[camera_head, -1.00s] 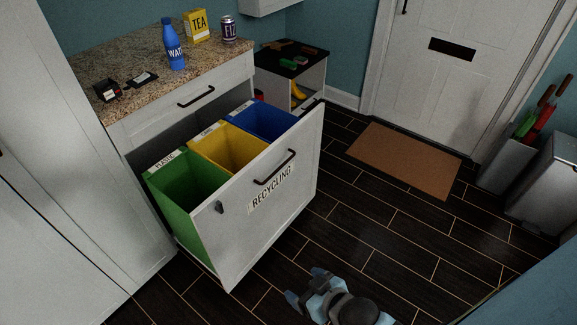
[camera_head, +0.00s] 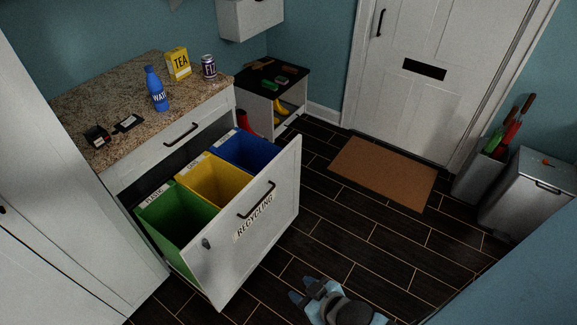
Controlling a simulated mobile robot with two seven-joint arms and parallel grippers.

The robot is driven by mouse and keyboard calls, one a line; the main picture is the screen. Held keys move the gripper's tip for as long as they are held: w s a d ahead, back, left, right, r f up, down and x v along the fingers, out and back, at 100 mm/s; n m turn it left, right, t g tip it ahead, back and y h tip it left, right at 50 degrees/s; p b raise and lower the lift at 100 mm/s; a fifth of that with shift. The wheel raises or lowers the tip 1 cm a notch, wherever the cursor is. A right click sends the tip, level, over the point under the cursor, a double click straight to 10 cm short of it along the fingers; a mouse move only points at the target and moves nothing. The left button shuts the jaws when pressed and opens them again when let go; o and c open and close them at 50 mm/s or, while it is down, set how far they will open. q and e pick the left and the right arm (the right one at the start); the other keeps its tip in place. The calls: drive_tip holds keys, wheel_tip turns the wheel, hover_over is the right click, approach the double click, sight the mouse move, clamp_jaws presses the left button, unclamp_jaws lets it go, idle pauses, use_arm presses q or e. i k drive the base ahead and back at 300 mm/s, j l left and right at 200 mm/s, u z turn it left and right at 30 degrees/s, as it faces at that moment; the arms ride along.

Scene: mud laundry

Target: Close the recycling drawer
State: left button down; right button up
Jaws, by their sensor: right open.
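The recycling drawer (camera_head: 258,262) is pulled out from the cabinet under the granite counter. Its white front carries a dark handle (camera_head: 256,200) and a RECYCLING label. Inside it stand a green bin (camera_head: 180,222), a yellow bin (camera_head: 213,182) and a blue bin (camera_head: 249,152). My right gripper (camera_head: 302,290) is low at the bottom of the view, in front of the drawer front and to its right. It is open and empty, apart from the drawer. My left gripper is out of view.
On the counter (camera_head: 115,95) stand a blue water bottle (camera_head: 157,90), a yellow tea box (camera_head: 178,64) and a can (camera_head: 209,67). A doormat (camera_head: 383,173) lies before the white door. A metal bin (camera_head: 525,190) stands at the right. The dark floor right of the drawer is clear.

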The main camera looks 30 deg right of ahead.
sight(240, 196)
drive_tip(key=i+l+u, duration=0.15)
drive_tip(key=l, duration=2)
drive_tip(key=i+l+u, duration=0.2)
drive_tip(key=l, duration=1.95)
drive_tip(key=i+l, duration=0.3)
drive_tip(key=i+j+u, duration=0.05)
